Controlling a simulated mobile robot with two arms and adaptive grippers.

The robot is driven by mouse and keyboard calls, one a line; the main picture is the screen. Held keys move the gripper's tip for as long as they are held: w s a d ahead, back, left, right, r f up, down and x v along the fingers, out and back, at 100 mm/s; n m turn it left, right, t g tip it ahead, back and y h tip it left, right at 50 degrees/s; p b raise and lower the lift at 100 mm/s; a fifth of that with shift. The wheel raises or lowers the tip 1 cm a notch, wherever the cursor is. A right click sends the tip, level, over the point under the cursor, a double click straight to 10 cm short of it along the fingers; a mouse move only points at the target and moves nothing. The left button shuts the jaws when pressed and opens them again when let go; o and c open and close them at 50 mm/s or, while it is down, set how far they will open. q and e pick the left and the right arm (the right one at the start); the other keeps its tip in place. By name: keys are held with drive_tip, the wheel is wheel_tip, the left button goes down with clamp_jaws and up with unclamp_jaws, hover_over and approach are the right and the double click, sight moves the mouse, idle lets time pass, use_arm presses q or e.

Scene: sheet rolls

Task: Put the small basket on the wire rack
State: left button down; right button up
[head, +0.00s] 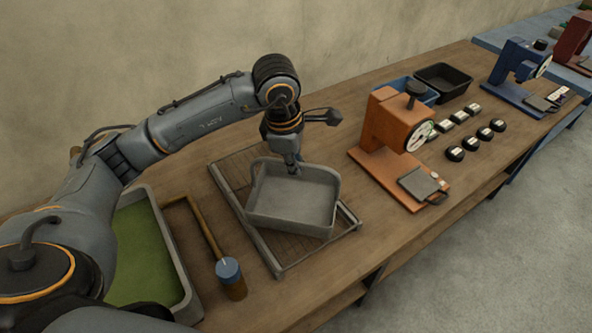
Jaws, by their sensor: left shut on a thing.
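The small basket (290,214) is a shallow grey bin with rounded corners, in the middle of the head view. It appears over the wire rack (279,261), a flat framed grid on the wooden table. The basket hides much of the rack, and I cannot tell whether it touches it. My left gripper (293,169) points down at the basket's far wall and is shut on it. The fingertips are partly hidden by the basket. My right gripper is not in view.
A green-bottomed tray (170,245) and a blue-headed tool (229,271) lie left of the rack. An orange press (385,135) stands to the right, with small round pieces (455,153), a black bin (443,78) and a blue press (515,65) beyond. The table's front edge is near the rack.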

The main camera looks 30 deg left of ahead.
use_arm(q)
drive_tip(key=f+p, duration=0.1)
drive_tip(key=f, duration=0.1)
drive_tip(key=w+f+p, duration=0.1)
drive_tip(key=f, duration=0.1)
drive_tip(key=shift+w+a+f, duration=0.1)
drive_tip(key=shift+a, duration=0.05)
drive_tip(key=shift+f, duration=0.15)
drive_tip(key=shift+f, duration=0.1)
drive_tip(key=shift+f+b, duration=0.1)
drive_tip(key=shift+b, duration=0.25)
drive_tip(key=c, duration=1.4)
unclamp_jaws()
